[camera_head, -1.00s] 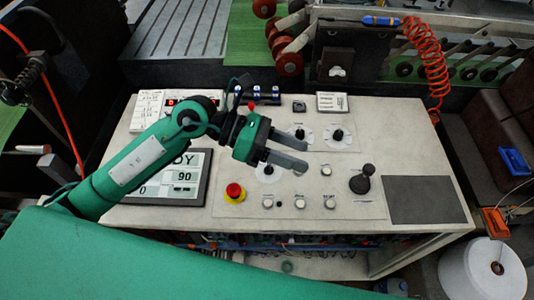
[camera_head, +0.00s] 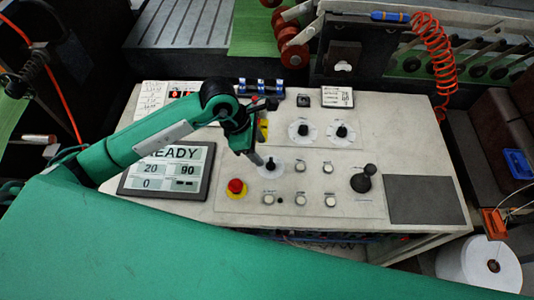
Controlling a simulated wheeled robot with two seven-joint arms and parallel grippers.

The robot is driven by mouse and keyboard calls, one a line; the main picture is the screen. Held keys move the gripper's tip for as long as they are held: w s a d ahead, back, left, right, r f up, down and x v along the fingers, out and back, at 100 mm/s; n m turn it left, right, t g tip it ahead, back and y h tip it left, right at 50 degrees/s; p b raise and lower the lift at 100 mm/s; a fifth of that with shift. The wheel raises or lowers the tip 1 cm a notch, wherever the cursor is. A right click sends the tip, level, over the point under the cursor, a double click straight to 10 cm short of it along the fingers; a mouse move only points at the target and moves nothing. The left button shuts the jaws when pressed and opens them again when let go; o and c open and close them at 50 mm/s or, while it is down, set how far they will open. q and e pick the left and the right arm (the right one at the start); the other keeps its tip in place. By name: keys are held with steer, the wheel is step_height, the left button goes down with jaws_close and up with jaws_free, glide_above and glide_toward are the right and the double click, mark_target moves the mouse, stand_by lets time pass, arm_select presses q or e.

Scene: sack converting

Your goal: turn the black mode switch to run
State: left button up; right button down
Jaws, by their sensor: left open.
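The light control panel (camera_head: 400,145) carries three black rotary knobs on white dials. One knob (camera_head: 270,163) is low and left, and two, a left one (camera_head: 303,130) and a right one (camera_head: 341,131), are higher up. Their labels are too small to read, so I cannot tell which is the mode switch. My left gripper (camera_head: 257,157) is open and points down just left of the low knob. Its fingers are seen nearly edge-on, and I cannot tell whether they touch the knob. My right gripper is not in view.
A red stop button (camera_head: 236,187) on yellow, several pale push buttons (camera_head: 300,199) and a black joystick (camera_head: 363,181) surround the low knob. A screen (camera_head: 169,172) reads READY. Blue-topped switches (camera_head: 261,87) stand behind my gripper.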

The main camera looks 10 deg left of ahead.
mark_target(267, 165)
arm_select(q)
steer(key=p+x, duration=0.1)
steer(key=x, duration=0.5)
steer(key=shift+d+f+p, duration=0.1)
steer(key=shift+f+p, duration=0.05)
steer(key=shift+p, duration=0.2)
steer(key=shift+c, duration=0.2)
steer(key=c, duration=0.9)
steer(key=shift+c, duration=0.2)
